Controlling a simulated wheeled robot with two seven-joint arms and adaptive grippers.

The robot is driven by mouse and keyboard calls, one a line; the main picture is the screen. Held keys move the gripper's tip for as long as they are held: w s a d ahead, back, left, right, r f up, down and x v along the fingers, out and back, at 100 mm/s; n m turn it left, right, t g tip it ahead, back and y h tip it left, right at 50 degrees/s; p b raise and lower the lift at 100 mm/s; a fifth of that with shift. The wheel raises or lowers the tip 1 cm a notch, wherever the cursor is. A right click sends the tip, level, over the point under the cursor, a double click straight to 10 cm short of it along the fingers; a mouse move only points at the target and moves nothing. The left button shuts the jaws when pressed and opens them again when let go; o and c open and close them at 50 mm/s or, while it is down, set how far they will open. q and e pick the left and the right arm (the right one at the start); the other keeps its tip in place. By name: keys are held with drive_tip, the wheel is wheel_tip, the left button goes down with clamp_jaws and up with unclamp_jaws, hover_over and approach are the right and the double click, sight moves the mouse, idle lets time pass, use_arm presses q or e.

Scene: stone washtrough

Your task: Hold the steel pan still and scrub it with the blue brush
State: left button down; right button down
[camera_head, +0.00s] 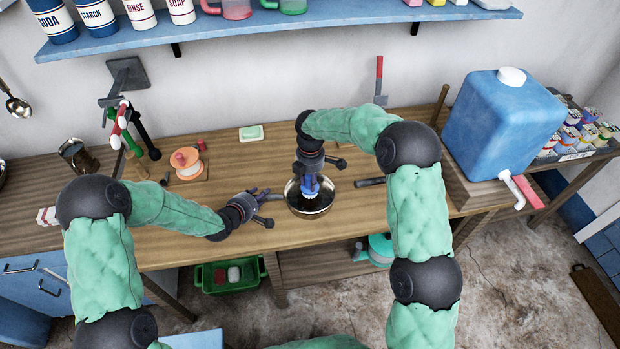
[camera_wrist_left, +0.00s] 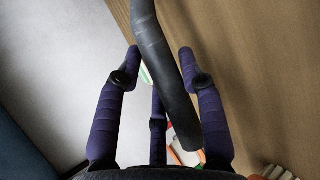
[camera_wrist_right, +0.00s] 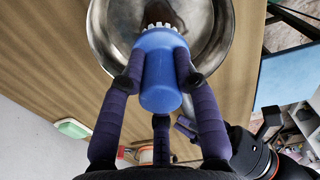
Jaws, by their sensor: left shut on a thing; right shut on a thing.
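The steel pan (camera_head: 325,207) stands on the wooden bench, and its shiny bowl fills the top of the right wrist view (camera_wrist_right: 110,30). My left gripper (camera_head: 264,193) is at the pan's left side, shut on its dark handle (camera_wrist_left: 165,75), which passes between the fingers. My right gripper (camera_head: 310,170) is above the pan, shut on the blue brush (camera_wrist_right: 160,85). The brush points down into the pan, with its white bristles (camera_wrist_right: 157,25) at the pan's inside. Whether the bristles touch the pan bottom is hard to tell.
A green soap dish (camera_head: 251,133) and a spool (camera_head: 187,163) lie behind and left on the bench. A dark bar (camera_head: 370,181) lies right of the pan. A blue water container (camera_head: 505,125) stands at the right. A shelf (camera_head: 300,17) runs above.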

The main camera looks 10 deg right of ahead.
drive_tip(key=shift+f, duration=2.15)
